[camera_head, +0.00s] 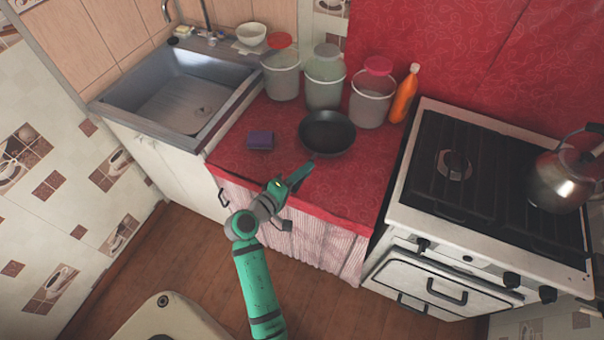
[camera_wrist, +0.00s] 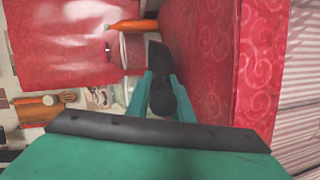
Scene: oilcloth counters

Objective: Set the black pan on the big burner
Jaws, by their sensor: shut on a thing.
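The black pan (camera_head: 327,133) is on or just above the red counter, in front of the jars; I cannot tell whether it touches the cloth. Its handle points toward me. My gripper (camera_head: 303,172) is shut on the handle. In the wrist view the teal fingers (camera_wrist: 162,95) flank the dark handle, and part of the black pan (camera_wrist: 158,60) shows beyond them. The stove (camera_head: 405,203) stands to the right. A round burner (camera_head: 455,166) shows bare on its left half; any burner under the kettle is hidden, so I cannot compare sizes.
A metal kettle (camera_head: 560,182) stands on the stove's right side. Several jars, one a red-lidded jar (camera_head: 371,98), and an orange bottle (camera_head: 404,95) line the back of the counter. The sink (camera_head: 180,100) is farther left.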

